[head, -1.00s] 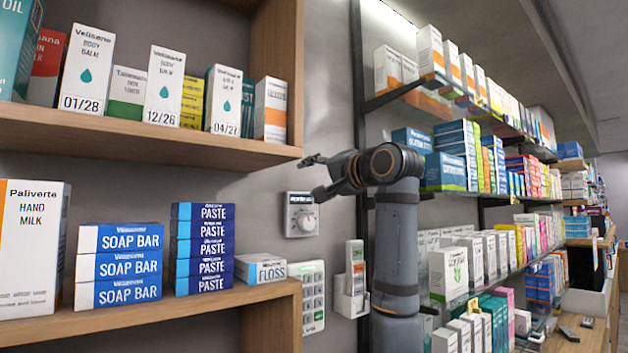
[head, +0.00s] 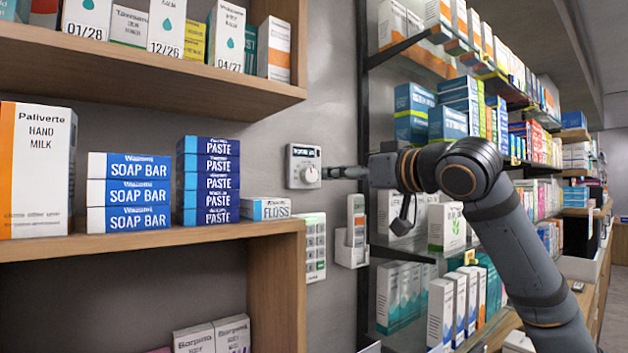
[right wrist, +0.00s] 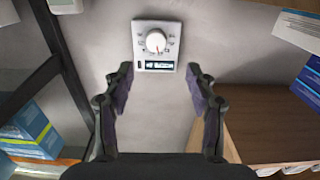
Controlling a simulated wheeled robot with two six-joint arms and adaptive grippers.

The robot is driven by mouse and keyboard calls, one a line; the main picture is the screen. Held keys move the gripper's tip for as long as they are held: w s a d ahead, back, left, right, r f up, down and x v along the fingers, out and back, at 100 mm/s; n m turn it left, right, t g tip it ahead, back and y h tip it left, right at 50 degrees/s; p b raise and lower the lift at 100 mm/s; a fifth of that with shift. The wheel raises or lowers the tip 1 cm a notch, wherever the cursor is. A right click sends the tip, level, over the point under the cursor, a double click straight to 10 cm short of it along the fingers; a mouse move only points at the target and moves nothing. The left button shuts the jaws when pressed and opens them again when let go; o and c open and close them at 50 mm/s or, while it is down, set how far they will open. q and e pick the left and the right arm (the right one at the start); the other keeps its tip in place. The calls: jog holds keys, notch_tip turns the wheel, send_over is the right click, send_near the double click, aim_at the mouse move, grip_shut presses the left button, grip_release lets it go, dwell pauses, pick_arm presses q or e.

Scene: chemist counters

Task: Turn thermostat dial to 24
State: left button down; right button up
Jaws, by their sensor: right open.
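The thermostat (head: 302,152) is a small light-grey box on the grey wall, with a dark display strip along its top. Its round white dial (head: 311,174) sits low on its face. In the right wrist view the thermostat (right wrist: 141,50) appears upside down, with the dial (right wrist: 156,41) above the display and a small red mark on the dial. My right gripper (right wrist: 158,80) is open and empty, its two fingers spread wide, with the thermostat between and beyond the tips. In the head view the right gripper (head: 332,173) points at the dial from the right; contact cannot be told. My left gripper is out of view.
A wooden shelf (head: 190,236) with soap, paste and floss boxes stands left of the thermostat. Glass shelves of boxes stand behind my right arm.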

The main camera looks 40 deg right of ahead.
aim_at(312, 176)
jog(key=w+p, duration=0.2)
jog(key=w, duration=0.1)
jog(key=w+d+p, duration=0.1)
jog(key=w+p, duration=0.1)
jog(key=w, duration=0.1)
jog(key=w+p, duration=0.2)
jog(key=w, duration=0.2)
jog(key=shift+d+r, duration=0.15)
jog(key=shift+d, duration=0.15)
jog(key=shift+w+d, duration=0.1)
jog(key=shift+w, duration=0.1)
jog(key=shift+f, duration=0.2)
jog(key=c, duration=1.1)
